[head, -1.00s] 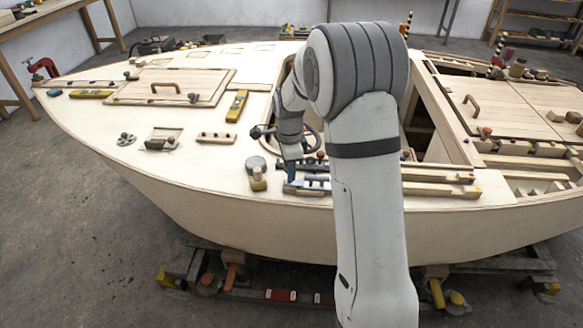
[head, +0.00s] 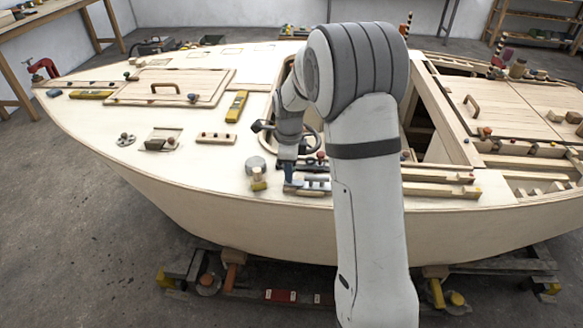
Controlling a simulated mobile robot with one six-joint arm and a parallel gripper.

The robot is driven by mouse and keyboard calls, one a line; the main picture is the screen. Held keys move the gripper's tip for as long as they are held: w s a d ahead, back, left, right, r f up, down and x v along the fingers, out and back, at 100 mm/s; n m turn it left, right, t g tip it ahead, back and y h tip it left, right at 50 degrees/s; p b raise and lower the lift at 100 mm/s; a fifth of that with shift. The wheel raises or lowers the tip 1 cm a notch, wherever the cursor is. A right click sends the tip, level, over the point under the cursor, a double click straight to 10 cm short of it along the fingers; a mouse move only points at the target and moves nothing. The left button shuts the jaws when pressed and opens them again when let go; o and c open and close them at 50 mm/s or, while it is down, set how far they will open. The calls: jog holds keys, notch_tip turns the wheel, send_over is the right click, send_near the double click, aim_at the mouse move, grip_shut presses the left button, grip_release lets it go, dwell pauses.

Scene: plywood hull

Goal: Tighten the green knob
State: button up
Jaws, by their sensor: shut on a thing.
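My gripper (head: 288,176) points down at the near side deck of the wooden boat hull (head: 230,220), beside the silvery rails and left of my large forearm. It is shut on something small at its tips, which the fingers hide.
A grey round fitting with a yellow block (head: 258,178) stands just left of my gripper. A steering wheel (head: 306,138) is behind it. Wooden rails (head: 440,183) lie to the right. A yellow level (head: 237,106) lies farther back. The left foredeck has bare room.

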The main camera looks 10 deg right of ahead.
jog(key=shift+r, duration=0.2)
jog(key=o, duration=0.7)
notch_tip(320, 180, up, 8)
jog(key=shift+f, duration=0.1)
jog(key=s+r+n+t, duration=0.1)
jog(key=s+r+n, duration=0.2)
jog(key=s+n, duration=0.8)
jog(key=s+r+n+t+p, duration=0.1)
jog(key=s+r+n, duration=0.2)
jog(key=s+n, duration=0.7)
jog(key=s+d, duration=0.1)
jog(key=s, duration=0.6)
jog(key=shift+n+t+p, duration=0.3)
jog(key=shift+n, duration=0.1)
